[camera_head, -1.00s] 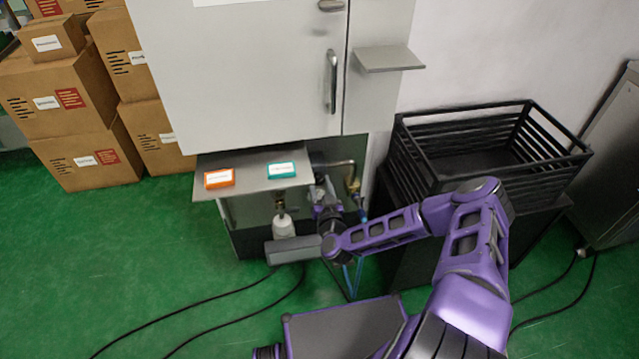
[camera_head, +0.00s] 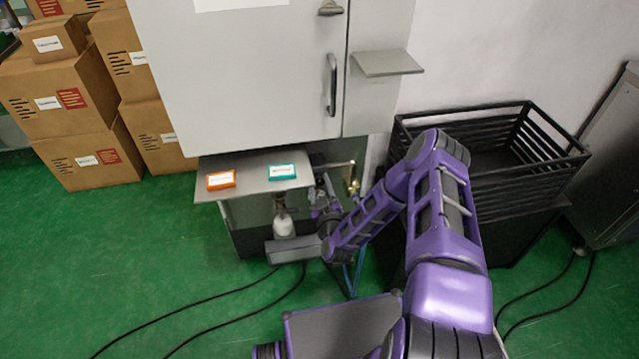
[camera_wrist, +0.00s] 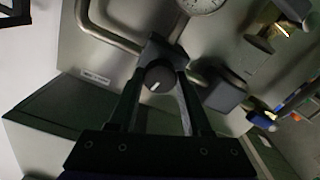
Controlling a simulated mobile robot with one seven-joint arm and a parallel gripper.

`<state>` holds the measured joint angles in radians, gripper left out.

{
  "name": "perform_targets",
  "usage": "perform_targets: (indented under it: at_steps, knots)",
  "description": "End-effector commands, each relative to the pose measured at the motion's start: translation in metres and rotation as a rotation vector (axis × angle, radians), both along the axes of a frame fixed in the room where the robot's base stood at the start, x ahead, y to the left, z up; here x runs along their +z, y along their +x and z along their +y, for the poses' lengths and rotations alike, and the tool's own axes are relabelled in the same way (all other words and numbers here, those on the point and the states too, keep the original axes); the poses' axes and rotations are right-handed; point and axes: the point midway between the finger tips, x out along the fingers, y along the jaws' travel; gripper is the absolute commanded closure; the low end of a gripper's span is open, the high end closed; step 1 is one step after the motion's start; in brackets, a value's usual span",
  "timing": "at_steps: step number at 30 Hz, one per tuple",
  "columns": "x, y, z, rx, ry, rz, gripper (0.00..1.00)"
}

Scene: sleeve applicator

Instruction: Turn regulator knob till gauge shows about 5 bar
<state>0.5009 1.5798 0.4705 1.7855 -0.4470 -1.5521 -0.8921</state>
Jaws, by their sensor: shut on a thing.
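The regulator knob (camera_wrist: 158,80) is a dark round knob with a white mark, seen in the wrist view. My gripper (camera_wrist: 160,88) is shut on it, one finger on each side. The gauge (camera_wrist: 203,4) is a round white dial at the top edge of the wrist view. It is cut off, and its reading cannot be made out. In the head view my gripper (camera_head: 322,205) is at the pipework below the cabinet, to the right of the small shelf. The knob and gauge cannot be made out there, partly behind my wrist.
A metal shelf (camera_head: 252,182) holds an orange box (camera_head: 221,180) and a teal box (camera_head: 282,172). A white bowl (camera_head: 283,226) hangs under it. A brass valve (camera_head: 353,186) is close to my arm. A black slatted crate (camera_head: 490,145) stands right. Cables cross the floor.

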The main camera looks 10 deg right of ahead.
Motion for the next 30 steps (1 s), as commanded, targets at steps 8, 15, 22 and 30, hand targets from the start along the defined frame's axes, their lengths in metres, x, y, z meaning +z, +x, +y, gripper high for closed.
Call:
perform_targets:
  at_steps: [8,15,22,30]
  knots:
    - [0.0005,0.0009,0.0020,0.004,-0.258,-0.004,1.00]
    - [-0.0002,0.0006,0.0014,0.001,-0.438,-0.004,1.00]
    - [-0.0006,0.0003,0.0006,-0.001,-0.549,-0.002,1.00]
    - [-0.0002,0.0003,-0.0003,-0.003,-0.604,-0.001,1.00]
